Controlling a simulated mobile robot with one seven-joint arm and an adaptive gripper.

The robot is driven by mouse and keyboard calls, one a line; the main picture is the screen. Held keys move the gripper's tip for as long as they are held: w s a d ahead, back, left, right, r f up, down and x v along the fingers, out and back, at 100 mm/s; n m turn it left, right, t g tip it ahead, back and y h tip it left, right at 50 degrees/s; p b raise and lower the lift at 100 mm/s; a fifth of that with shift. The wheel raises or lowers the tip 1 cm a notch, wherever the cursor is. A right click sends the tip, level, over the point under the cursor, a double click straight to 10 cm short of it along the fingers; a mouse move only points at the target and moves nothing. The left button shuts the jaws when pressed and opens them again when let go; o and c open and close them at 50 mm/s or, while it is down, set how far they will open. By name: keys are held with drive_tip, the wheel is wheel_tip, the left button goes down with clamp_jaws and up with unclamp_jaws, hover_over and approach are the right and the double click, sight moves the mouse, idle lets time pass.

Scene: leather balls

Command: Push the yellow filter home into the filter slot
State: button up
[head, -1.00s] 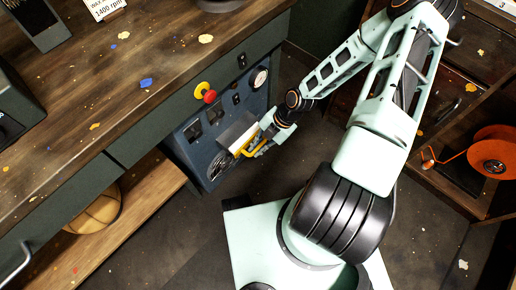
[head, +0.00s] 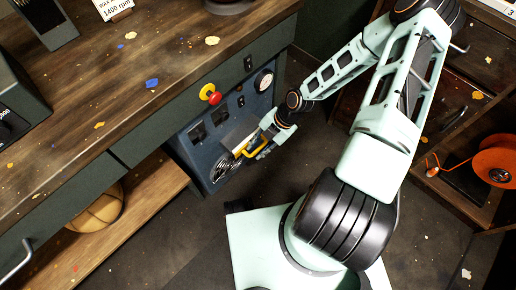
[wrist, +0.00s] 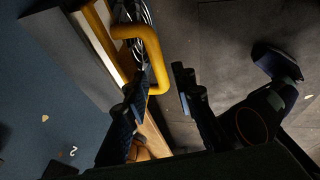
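The slot's opening is hidden behind the filter. My gripper (head: 264,150) is at the handle's outer side.
A red and yellow knob (head: 211,94), a gauge (head: 263,80) and a round fan grille (head: 222,168) are on the panel around the filter. The bench edge (head: 150,125) overhangs above. A ball (head: 97,208) lies on the lower shelf. Dark floor lies in front.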

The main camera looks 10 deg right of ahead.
drive_tip(key=shift+d+r, duration=0.1)
drive_tip(key=v, duration=1.2)
